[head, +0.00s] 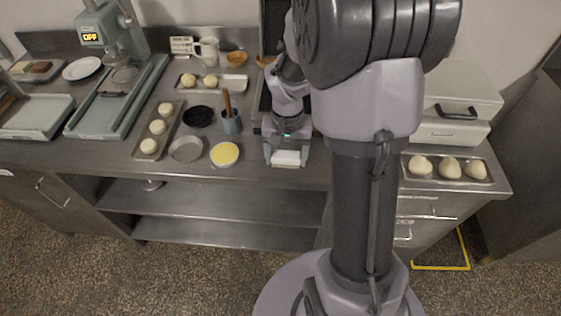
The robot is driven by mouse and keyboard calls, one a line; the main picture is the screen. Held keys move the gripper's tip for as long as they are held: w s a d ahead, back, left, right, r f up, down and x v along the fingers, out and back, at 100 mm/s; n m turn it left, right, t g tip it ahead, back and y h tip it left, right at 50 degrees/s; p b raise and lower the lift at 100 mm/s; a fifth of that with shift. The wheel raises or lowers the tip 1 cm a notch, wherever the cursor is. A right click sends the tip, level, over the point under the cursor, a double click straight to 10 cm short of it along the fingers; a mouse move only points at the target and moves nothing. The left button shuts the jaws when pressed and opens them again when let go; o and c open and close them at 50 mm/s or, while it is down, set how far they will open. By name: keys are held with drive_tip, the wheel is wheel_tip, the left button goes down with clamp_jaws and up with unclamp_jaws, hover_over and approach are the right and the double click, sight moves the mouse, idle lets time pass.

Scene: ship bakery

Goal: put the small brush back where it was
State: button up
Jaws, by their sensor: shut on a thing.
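My gripper (286,152) points down near the front edge of the steel counter, right of the bowls. It is shut on a pale, block-like thing (287,159). I cannot tell from this view whether that is the small brush. A blue-grey cup (231,123) stands left of my gripper. A brown wooden handle (227,101) sticks up out of it, slightly tilted; its lower end is hidden in the cup, so I cannot tell what tool it is.
A bowl of yellow liquid (224,154), an empty grey bowl (186,149) and a black bowl (198,116) stand close left. Dough trays lie at left (138,154), behind (236,91) and far right (478,184). My arm hides part of the counter.

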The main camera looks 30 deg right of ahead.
sight(282, 158)
drive_tip(key=w, duration=0.2)
drive_tip(key=shift+w+d+f, duration=0.2)
drive_tip(key=shift+w+f, duration=0.1)
drive_tip(key=shift+w, duration=0.1)
wheel_tip(282, 158, down, 4)
drive_tip(key=shift+r+b, duration=0.25)
drive_tip(key=shift+b, duration=0.95)
drive_tip(key=shift+r, duration=0.2)
drive_tip(key=shift+f, duration=0.15)
drive_tip(key=o, duration=1.6)
